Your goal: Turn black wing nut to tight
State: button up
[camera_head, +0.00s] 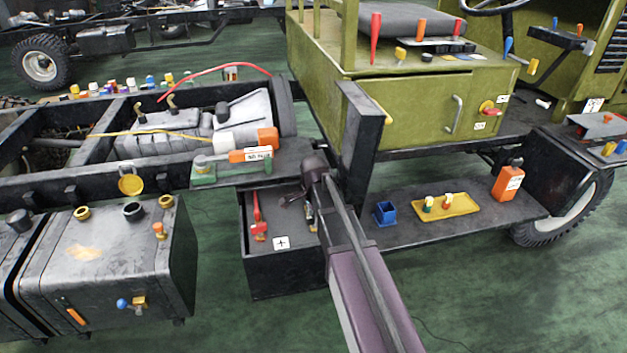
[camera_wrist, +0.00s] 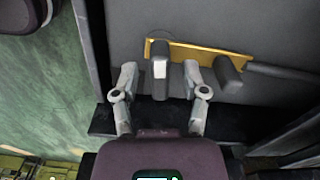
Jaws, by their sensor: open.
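In the wrist view, a black wing nut (camera_wrist: 160,80) with a pale patch on one face stands on a yellow strip (camera_wrist: 205,53). My gripper (camera_wrist: 161,70) is open, with one finger on each side of the black nut. Gaps show between the fingers and the nut; I cannot tell how deep the fingers reach. A second dark knob (camera_wrist: 230,76) sits at the strip's right end, outside the fingers.
A red clamp piece (camera_head: 258,222) lies in the tray (camera_head: 270,270), beside a plus label (camera_head: 281,243). A dark post (camera_head: 360,135) stands close to my arm.

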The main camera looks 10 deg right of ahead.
aim_at(314, 216)
jog(key=n, duration=0.4)
jog(key=shift+n, duration=0.3)
jog(key=n, duration=0.4)
jog(key=shift+n, duration=0.3)
jog(key=n, duration=0.9)
jog(key=shift+n, duration=0.4)
notch_tip(314, 216, up, 18)
jog(key=w+n+p, duration=0.1)
jog(key=n+p, duration=0.2)
jog(key=p, duration=1.5)
jog(key=shift+n, duration=0.4)
